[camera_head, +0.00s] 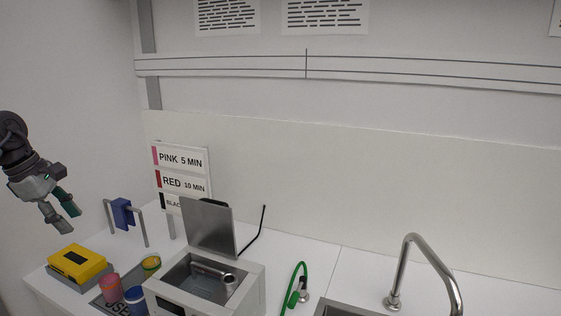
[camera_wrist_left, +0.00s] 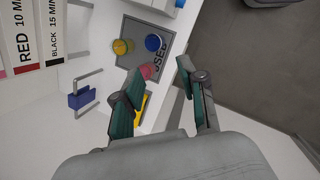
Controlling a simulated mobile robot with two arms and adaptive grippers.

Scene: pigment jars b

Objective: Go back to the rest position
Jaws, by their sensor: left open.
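My left gripper (camera_head: 61,217) is open and empty, held in the air at the far left, above the counter's left end. Its two green-padded fingers also show in the left wrist view (camera_wrist_left: 165,98), apart with nothing between them. On the counter below and to the right stand a pink jar (camera_head: 110,287), a blue jar (camera_head: 136,297) and a yellow-green jar (camera_head: 151,265) on a grey mat (camera_head: 98,301). In the left wrist view the yellow (camera_wrist_left: 122,47), blue (camera_wrist_left: 153,42) and pink (camera_wrist_left: 147,71) jars lie beyond the fingers. My right gripper is not in view.
A yellow device (camera_head: 77,261) sits at the counter's left end. Behind it stands a metal frame with a blue block (camera_head: 122,212). A sign (camera_head: 182,178), an open-lidded bath (camera_head: 249,293), a green hose (camera_head: 298,278) and a tap (camera_head: 402,262) stand farther right.

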